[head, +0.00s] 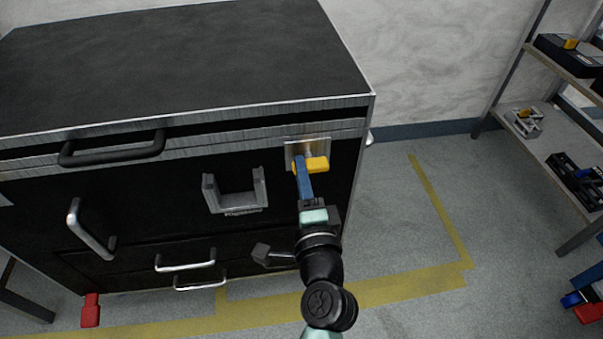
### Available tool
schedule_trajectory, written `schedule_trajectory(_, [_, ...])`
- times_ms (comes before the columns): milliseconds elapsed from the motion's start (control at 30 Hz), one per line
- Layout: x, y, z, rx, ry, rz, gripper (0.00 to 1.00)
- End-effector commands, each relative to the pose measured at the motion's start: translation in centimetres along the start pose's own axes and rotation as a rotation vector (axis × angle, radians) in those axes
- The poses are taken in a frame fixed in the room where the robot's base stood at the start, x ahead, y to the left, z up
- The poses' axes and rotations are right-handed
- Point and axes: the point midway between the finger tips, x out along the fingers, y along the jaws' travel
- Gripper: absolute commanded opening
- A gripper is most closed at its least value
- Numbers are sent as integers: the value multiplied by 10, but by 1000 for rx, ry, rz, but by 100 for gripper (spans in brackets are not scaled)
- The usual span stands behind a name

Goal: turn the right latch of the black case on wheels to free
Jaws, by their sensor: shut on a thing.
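The black case (180,55) fills the left and middle of the head view. Its right latch (318,164) is a yellow handle on a metal plate (293,147) near the upper right corner of the front. The visible part of the handle points to the right, roughly level. My gripper (299,164) has blue fingers and is shut on the latch from the front. The fingers hide part of the handle. The case's wheels cannot be made out clearly.
A black bar handle (112,148), a grey bracket (236,205) and silver handles (186,261) stick out from the case front. A shelf unit (560,150) with tools stands at the right. The floor (395,235) between is clear, with yellow lines.

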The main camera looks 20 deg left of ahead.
Motion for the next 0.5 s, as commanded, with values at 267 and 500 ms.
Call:
schedule_trajectory(267, [0,1,0,-5,-1,3,0])
schedule_trajectory(500, [0,1,0,-4,0,2,50])
